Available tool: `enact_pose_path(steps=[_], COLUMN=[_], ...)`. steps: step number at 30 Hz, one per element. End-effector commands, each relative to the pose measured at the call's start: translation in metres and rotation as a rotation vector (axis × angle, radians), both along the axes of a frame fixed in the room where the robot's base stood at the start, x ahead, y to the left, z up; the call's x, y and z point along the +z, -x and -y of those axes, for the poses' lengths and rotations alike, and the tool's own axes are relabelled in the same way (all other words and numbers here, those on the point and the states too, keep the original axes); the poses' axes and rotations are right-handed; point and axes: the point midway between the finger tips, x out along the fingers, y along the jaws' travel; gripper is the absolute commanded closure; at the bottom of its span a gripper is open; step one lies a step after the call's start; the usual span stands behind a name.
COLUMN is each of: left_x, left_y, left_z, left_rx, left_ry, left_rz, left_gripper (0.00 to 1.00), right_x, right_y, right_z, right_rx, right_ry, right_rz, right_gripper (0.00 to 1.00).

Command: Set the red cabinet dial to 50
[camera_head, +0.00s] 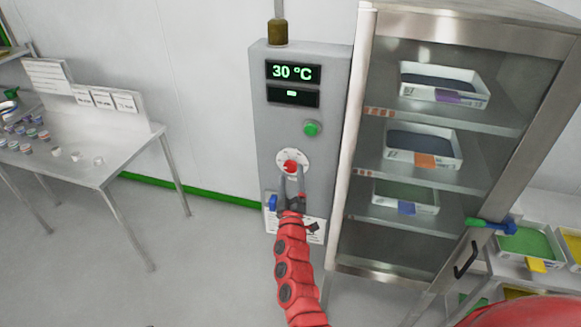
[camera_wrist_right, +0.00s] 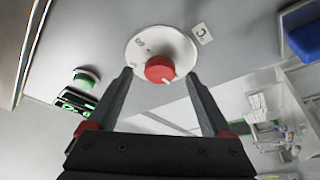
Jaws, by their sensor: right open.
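The red dial (camera_head: 290,167) sits on a round white scale plate on the grey control panel (camera_head: 270,140), left of the cabinet. The panel's upper display (camera_head: 293,72) reads 30 °C. My right gripper (camera_head: 292,178) is open at the dial, its fingers pointing up at it. In the right wrist view the red dial (camera_wrist_right: 160,69) shows beyond the gap between the two open fingertips (camera_wrist_right: 158,80), with the white plate (camera_wrist_right: 140,47) behind it. I cannot tell whether the fingers touch it. My left gripper is not in view.
A green button (camera_head: 312,128) is above the dial; a blue part (camera_head: 271,202) is at the panel's lower left. The glass-fronted cabinet (camera_head: 440,120) with trays stands close on the right. A table (camera_head: 75,140) with small cups is at left. Floor between is clear.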

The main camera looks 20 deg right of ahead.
Motion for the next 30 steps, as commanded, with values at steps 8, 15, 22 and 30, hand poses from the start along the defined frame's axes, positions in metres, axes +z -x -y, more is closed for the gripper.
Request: enact_pose_path(steps=[8, 15, 22, 30], left_x=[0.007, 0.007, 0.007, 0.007], left_y=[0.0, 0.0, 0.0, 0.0], left_z=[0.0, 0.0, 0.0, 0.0], left_rx=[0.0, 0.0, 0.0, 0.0], left_ry=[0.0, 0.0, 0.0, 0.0], left_rz=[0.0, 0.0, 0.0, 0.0], left_gripper=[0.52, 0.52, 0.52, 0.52], right_x=[0.007, 0.007, 0.007, 0.007], right_y=[-0.022, -0.024, -0.024, -0.024], right_z=[0.006, 0.007, 0.007, 0.007], right_rx=[0.001, 0.001, 0.001, 0.0], right_ry=[0.001, 0.0, 0.0, 0.0], right_rz=[0.0, 0.001, 0.001, 0.001], right_gripper=[0.16, 0.16, 0.43, 0.91])
